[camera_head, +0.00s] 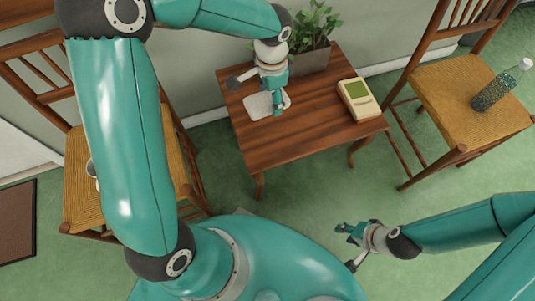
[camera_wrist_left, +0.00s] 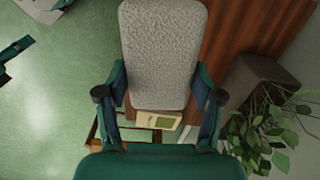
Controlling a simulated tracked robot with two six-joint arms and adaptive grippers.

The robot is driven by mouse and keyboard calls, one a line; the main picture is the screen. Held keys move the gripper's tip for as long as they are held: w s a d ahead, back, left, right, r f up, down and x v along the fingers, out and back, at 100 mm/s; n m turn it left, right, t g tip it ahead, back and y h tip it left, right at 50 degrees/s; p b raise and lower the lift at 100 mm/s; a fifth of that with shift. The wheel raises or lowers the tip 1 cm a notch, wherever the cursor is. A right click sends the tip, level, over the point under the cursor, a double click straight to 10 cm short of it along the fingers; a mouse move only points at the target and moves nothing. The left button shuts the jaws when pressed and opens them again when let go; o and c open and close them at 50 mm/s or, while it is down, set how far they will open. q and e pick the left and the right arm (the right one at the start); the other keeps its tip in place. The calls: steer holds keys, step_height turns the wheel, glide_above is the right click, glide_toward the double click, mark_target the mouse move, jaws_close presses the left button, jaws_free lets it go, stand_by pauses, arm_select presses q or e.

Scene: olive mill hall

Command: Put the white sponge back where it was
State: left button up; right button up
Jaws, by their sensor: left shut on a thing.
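The white sponge (camera_head: 258,106) shows in the head view as a pale rounded slab over the left part of the small wooden table (camera_head: 300,140). My left gripper (camera_head: 264,92) is shut on it. In the left wrist view the sponge (camera_wrist_left: 163,50) is large and grey-white, with a finger of my left gripper (camera_wrist_left: 161,88) on each side. Whether it touches the tabletop or hangs just above, I cannot tell. My right gripper (camera_head: 352,246) is open and empty, low over the green floor, in front of the table.
A potted plant (camera_head: 313,60) stands at the back. A woven chair (camera_head: 440,95) with a bottle (camera_head: 502,85) is right; another chair (camera_head: 80,190) with a cup (camera_head: 91,168) is left. The table's front middle is clear.

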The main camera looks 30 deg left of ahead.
arm_select(q)
steer(key=shift+s+d+f+m+b, duration=0.2)
steer(key=shift+s+f+m+b, duration=0.2)
steer(key=shift+b, duration=0.4)
steer(key=shift+f, duration=0.1)
steer(key=b, duration=0.6)
glide_above(270, 143)
step_height(270, 143, down, 15)
steer(key=shift+f, duration=0.1)
steer(key=shift+f+b, duration=0.65)
steer(key=shift+f, duration=1.4)
arm_select(e)
step_height(270, 143, down, 10)
steer(key=shift+f, duration=0.2)
arm_select(q)
steer(key=shift+f, duration=0.1)
arm_select(e)
steer(key=shift+f, duration=0.1)
arm_select(q)
steer(key=o, duration=1.1)
step_height(270, 143, up, 12)
steer(key=p, duration=0.4)
arm_select(e)
step_height(270, 143, up, 5)
steer(key=shift+f, duration=0.2)
